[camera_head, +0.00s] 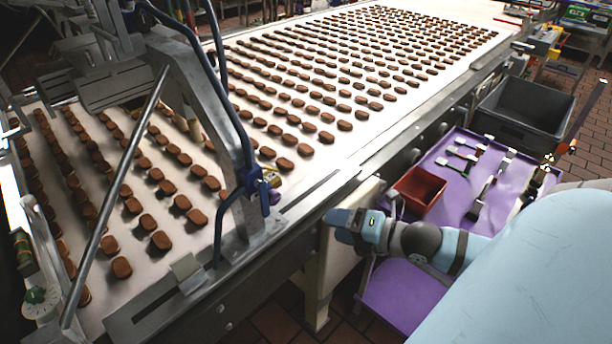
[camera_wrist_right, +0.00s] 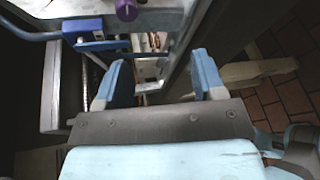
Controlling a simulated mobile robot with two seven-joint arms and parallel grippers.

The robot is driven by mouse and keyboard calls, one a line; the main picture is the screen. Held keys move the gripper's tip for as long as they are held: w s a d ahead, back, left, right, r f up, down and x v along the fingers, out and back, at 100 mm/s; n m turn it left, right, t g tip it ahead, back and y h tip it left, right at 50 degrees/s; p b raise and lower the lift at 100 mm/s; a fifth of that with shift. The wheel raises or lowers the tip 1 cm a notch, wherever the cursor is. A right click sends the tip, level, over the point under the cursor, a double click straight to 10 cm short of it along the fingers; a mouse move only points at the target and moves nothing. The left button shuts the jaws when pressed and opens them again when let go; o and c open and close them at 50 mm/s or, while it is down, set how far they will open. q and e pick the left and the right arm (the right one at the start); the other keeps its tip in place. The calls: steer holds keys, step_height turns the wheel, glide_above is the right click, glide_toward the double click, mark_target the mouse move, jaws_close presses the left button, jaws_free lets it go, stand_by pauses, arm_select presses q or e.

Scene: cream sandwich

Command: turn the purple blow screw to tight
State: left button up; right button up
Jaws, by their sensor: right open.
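The purple blow screw (camera_head: 273,196) is a small knob beside the blue fitting (camera_head: 252,188) on the metal frame over the conveyor, in the head view. In the right wrist view the purple screw (camera_wrist_right: 127,10) is at the top edge, partly cut off, beyond the fingers and left of the gap between them. My right gripper (camera_head: 337,218) is in front of the conveyor's side rail, right of the screw and apart from it. In the wrist view my right gripper (camera_wrist_right: 160,78) has its two blue fingers spread, with nothing between them. My left gripper is not in view.
Rows of brown biscuits (camera_head: 330,99) cover the white conveyor (camera_head: 300,172). A metal rail (camera_head: 318,196) edges it. A purple cart (camera_head: 470,178) with a red bin (camera_head: 419,190) and tools stands to the right, near a grey crate (camera_head: 523,112).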

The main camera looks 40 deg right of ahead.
steer(key=s+a+f+m+g+b, duration=0.1)
steer(key=a+f+m+b, duration=0.1)
steer(key=a+f+m, duration=0.2)
steer(key=s+a+f+m+g+h+b, duration=0.1)
steer(key=a+f+m, duration=0.3)
steer(key=f+m, duration=0.4)
steer(key=s+a+f+m+h+b, duration=0.1)
steer(key=a+f+m+b, duration=0.2)
steer(key=f, duration=0.9)
steer(key=shift+s+a+f+m+g, duration=0.35)
steer(key=shift+a+m, duration=0.6)
steer(key=shift+m, duration=1.15)
steer(key=shift+r, duration=0.1)
